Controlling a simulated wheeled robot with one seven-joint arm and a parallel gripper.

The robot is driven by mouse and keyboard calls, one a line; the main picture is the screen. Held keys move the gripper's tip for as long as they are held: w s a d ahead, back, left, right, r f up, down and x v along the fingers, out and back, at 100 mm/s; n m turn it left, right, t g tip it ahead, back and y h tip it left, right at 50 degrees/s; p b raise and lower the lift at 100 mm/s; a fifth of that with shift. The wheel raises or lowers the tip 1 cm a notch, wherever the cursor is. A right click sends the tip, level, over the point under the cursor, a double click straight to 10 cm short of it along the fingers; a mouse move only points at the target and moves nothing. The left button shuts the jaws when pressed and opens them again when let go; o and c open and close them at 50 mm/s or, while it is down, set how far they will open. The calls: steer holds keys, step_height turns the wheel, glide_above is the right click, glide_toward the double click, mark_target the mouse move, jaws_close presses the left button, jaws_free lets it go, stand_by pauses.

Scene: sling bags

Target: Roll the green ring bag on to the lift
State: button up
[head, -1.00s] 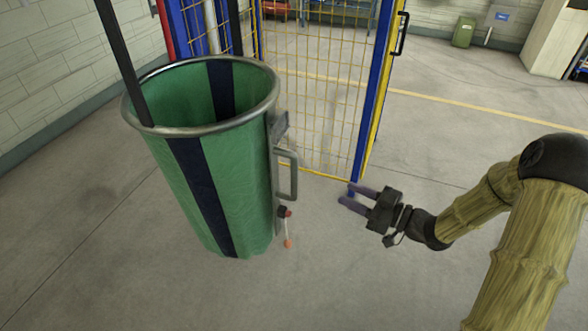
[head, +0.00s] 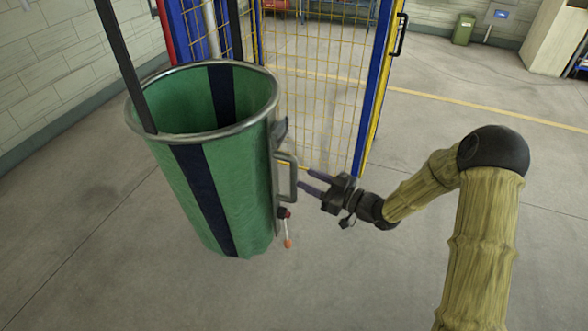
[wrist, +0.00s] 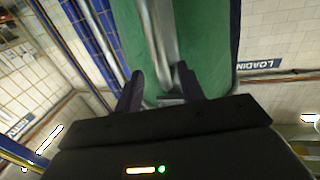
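The green ring bag (head: 185,190) hangs in the left half of the head view, with dark stripes, a metal ring (head: 262,112) at its open top and a dark strap rising from it. A grey handle (head: 293,175) sticks out on its right side. My gripper (head: 306,180) is open just right of the handle, fingers pointing left toward it. In the wrist view, the green bag (wrist: 205,45) fills the middle, and the handle bar (wrist: 160,50) runs down toward the space between my fingers (wrist: 165,85). I cannot tell whether the fingers touch it.
A yellow mesh gate (head: 315,70) with a blue post (head: 373,110) stands behind the bag and gripper. A red-and-white toggle with an orange end (head: 287,243) hangs below the handle. A green bin (head: 463,29) is far back. The floor at the right and front is clear.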

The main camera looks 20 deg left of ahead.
mark_target(294, 172)
steer(key=p+x, duration=0.1)
steer(key=x, duration=0.5)
steer(key=shift+d, duration=0.1)
jaws_close()
